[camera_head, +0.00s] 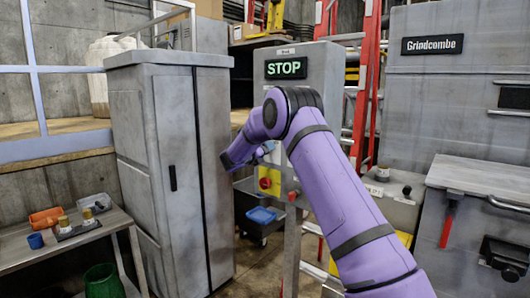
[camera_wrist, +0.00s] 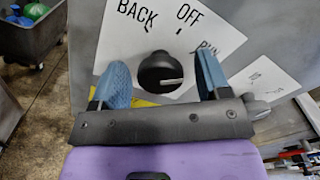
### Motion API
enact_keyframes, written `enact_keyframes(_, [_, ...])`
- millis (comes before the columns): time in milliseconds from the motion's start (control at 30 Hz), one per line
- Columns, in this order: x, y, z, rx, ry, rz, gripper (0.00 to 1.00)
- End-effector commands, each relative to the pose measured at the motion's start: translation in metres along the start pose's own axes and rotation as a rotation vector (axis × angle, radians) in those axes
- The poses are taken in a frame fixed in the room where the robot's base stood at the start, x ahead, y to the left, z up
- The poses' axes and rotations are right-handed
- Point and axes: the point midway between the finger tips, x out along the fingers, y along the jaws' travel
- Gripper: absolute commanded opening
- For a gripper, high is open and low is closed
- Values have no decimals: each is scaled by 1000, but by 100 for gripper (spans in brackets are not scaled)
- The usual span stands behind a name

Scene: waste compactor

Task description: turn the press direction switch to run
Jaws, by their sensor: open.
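The press direction switch (camera_wrist: 160,72) is a round black knob on a white plate (camera_wrist: 190,50) lettered BACK, OFF and RUN. A pale mark on the knob points to the right in the wrist view, below the partly hidden RUN lettering. My gripper (camera_wrist: 162,82) is open, with one blue finger on each side of the knob. I cannot tell whether either finger touches it. In the head view my gripper (camera_head: 262,154) is at the front of the grey control box (camera_head: 322,72), whose display (camera_head: 286,68) reads STOP. My arm hides the switch there.
A red button on a yellow base (camera_head: 266,184) sits low on the control box. A grey cabinet (camera_head: 188,170) stands to the left and the Grindcombe machine (camera_head: 440,110) to the right. A bin with blue contents (camera_head: 262,215) is on the floor behind.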

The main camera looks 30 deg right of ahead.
Motion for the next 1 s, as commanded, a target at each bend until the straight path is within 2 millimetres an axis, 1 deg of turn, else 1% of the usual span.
enact_keyframes(167, [-27, 0, 1, 0, -2, 4, 70])
enact_keyframes(400, [-72, 1, 1, 0, -2, 4, 70])
enact_keyframes(533, [-90, 1, 0, -1, -1, 3, 70])
enact_keyframes(700, [-102, 0, 0, -1, 0, 2, 70])
enact_keyframes(1000, [-104, 0, 0, 0, 0, 2, 70])
